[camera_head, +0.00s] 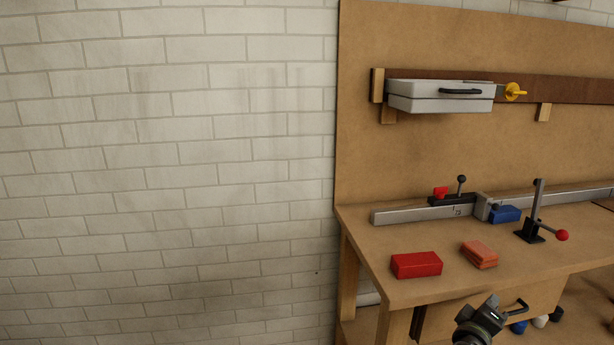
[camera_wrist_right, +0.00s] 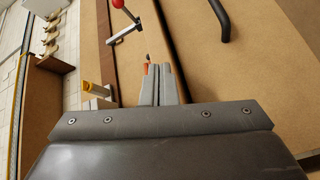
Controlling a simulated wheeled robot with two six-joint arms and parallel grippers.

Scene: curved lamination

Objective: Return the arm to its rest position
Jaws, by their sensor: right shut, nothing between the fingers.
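My right gripper (camera_head: 491,304) is low in the head view, in front of the workbench's front edge and below its top. In the right wrist view its two grey fingers (camera_wrist_right: 161,84) lie together, shut with nothing between them. It is apart from the items on the bench top. My left gripper is not in view.
The wooden workbench (camera_head: 375,235) holds a red block (camera_head: 416,264), an orange block (camera_head: 479,254), a metal rail (camera_head: 410,214) and a black lever clamp with a red knob (camera_head: 562,235). Left lies a bare brick wall.

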